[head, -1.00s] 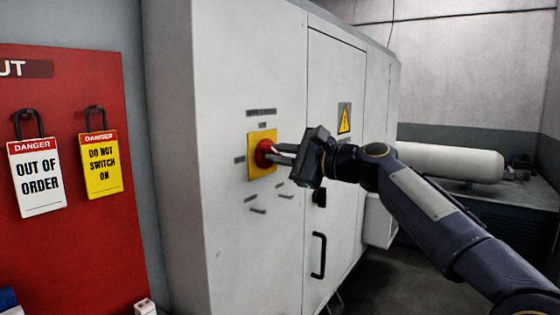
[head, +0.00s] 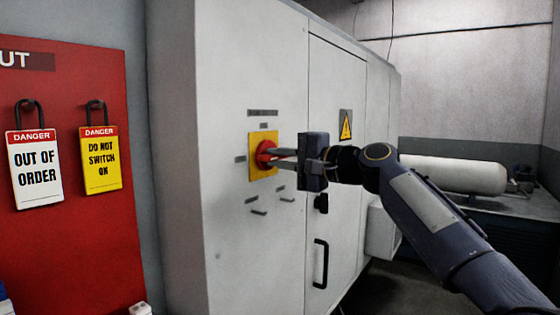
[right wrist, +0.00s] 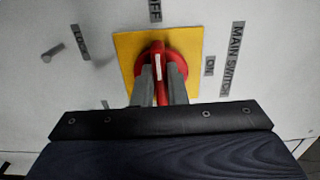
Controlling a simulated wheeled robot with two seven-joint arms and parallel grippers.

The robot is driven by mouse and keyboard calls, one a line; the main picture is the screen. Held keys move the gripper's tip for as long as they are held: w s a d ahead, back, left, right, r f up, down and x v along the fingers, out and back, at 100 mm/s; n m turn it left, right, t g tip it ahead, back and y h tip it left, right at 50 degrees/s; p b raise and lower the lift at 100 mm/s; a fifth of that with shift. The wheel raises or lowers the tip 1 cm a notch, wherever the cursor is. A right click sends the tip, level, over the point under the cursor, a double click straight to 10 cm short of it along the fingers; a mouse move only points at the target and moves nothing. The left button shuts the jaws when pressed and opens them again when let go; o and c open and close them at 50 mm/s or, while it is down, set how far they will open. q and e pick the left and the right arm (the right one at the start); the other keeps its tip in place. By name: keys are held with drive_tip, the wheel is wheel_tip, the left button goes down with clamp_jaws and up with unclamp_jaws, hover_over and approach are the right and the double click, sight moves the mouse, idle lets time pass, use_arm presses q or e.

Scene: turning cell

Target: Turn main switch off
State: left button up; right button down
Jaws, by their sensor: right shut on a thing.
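The main switch is a red rotary handle (head: 264,153) on a yellow square plate (head: 257,169), on the front of a light grey cabinet. In the right wrist view the red handle (right wrist: 160,60) lies lengthwise in line with the partly cropped OFF label (right wrist: 155,10), while the ON label (right wrist: 209,66) is off to its side. My right gripper (head: 275,160) is shut on the handle, one finger on each side; the fingers (right wrist: 161,88) hide part of it. My left gripper is not in view.
The cabinet (head: 235,80) has a black door handle (head: 320,262) and a yellow warning sign (head: 346,125). Small pegs (head: 258,212) stick out below the switch. A red lockout board (head: 75,240) with danger tags is at left. A white tank (head: 455,174) lies behind my arm.

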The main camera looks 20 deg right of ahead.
drive_tip(key=shift+f, duration=0.1)
idle(0.3)
drive_tip(key=c, duration=1.5)
unclamp_jaws()
drive_tip(key=shift+o, duration=0.2)
drive_tip(key=b+v, duration=0.2)
drive_tip(key=v, duration=0.5)
drive_tip(key=shift+s+d, duration=0.25)
drive_tip(key=shift+s, duration=0.05)
drive_tip(key=s+a+f+n+g+h+p, duration=0.1)
drive_tip(key=s+a+f+n+g, duration=0.2)
drive_tip(key=s+f, duration=0.6)
drive_tip(key=s+a+f+n+g+h+p, duration=0.1)
drive_tip(key=s+f, duration=0.8)
drive_tip(key=f, duration=0.9)
drive_tip(key=s+a+f+n+g+h+p, duration=0.1)
drive_tip(key=s+a+f+n+g+h, duration=0.2)
drive_tip(key=s+a+f+n+g, duration=0.3)
drive_tip(key=s+a+f, duration=0.1)
drive_tip(key=s+f, duration=0.2)
drive_tip(key=f, duration=0.4)
drive_tip(key=shift+f, duration=0.35)
